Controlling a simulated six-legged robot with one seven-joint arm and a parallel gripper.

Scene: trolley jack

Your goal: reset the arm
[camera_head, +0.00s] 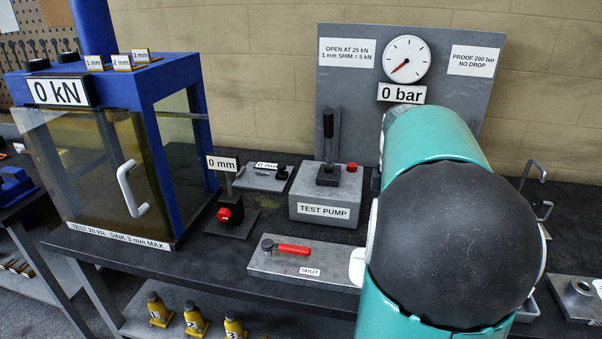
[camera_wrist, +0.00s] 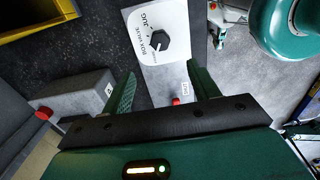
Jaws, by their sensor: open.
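My arm (camera_head: 430,170), teal with a large black joint cover, rises through the right half of the head view and hides part of the bench behind it. My gripper (camera_wrist: 163,82) shows in the wrist view, its two green fingers spread apart with nothing held between them. Beyond the fingertips is a white panel with a black knob (camera_wrist: 156,40), its lettering turned in the picture. A small red part (camera_wrist: 176,101) shows between the fingers, near a small white label. My gripper is not visible in the head view.
On the bench stand a blue press (camera_head: 165,85) with a glazed door reading 0 kN, a test pump (camera_head: 326,195), a gauge (camera_head: 406,60) at 0 bar, and a plate with a red lever (camera_head: 293,249) labelled SHUT. Yellow bottle-shaped jacks (camera_head: 195,322) stand below. A grey block (camera_wrist: 75,95) lies left of my fingers.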

